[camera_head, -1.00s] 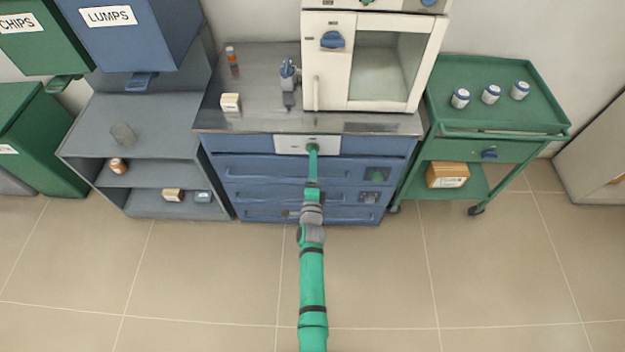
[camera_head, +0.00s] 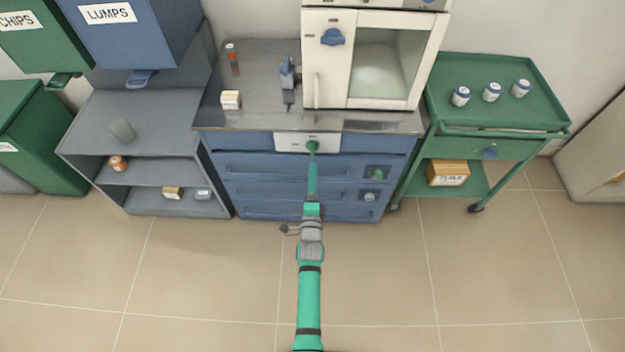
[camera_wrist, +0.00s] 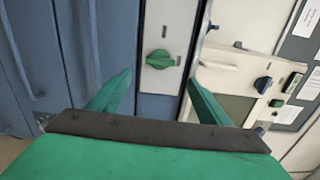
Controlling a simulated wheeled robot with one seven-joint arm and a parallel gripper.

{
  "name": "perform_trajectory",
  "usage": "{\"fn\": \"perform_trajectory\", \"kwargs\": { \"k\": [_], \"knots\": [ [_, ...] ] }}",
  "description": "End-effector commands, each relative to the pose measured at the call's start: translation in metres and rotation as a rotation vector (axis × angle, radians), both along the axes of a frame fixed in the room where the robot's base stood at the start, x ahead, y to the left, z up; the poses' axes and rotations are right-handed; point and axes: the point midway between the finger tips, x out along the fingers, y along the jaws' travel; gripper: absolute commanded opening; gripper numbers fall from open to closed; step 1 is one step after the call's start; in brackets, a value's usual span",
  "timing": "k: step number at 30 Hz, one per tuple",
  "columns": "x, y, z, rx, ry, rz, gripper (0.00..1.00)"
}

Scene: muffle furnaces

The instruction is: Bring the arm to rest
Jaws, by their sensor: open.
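My arm reaches up from the bottom of the head view, and my gripper (camera_head: 312,168) points at the front of the blue bench. A green knob (camera_head: 312,146) sits on the bench's white panel (camera_head: 290,142). In the wrist view my gripper (camera_wrist: 159,79) has its two green fingers spread apart with nothing between them. The green knob (camera_wrist: 160,59) shows beyond the fingertips, apart from them.
The cream furnace (camera_head: 341,80) stands on the bench top, with a blue knob on its front. A green trolley (camera_head: 480,148) with several small jars stands to the right. Grey shelves (camera_head: 100,140) stand to the left. The tiled floor in front is clear.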

Motion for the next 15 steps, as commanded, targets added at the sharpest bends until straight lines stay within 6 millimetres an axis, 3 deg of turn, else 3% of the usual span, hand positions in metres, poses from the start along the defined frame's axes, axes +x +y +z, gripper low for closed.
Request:
{"fn": "perform_trajectory", "kwargs": {
  "k": [11,15],
  "knots": [
    [0.000,0.000,0.000,0.000,0.000,0.000,0.72],
    [-0.010,0.003,-0.004,-0.018,0.006,0.000,0.72]
  ]
}}
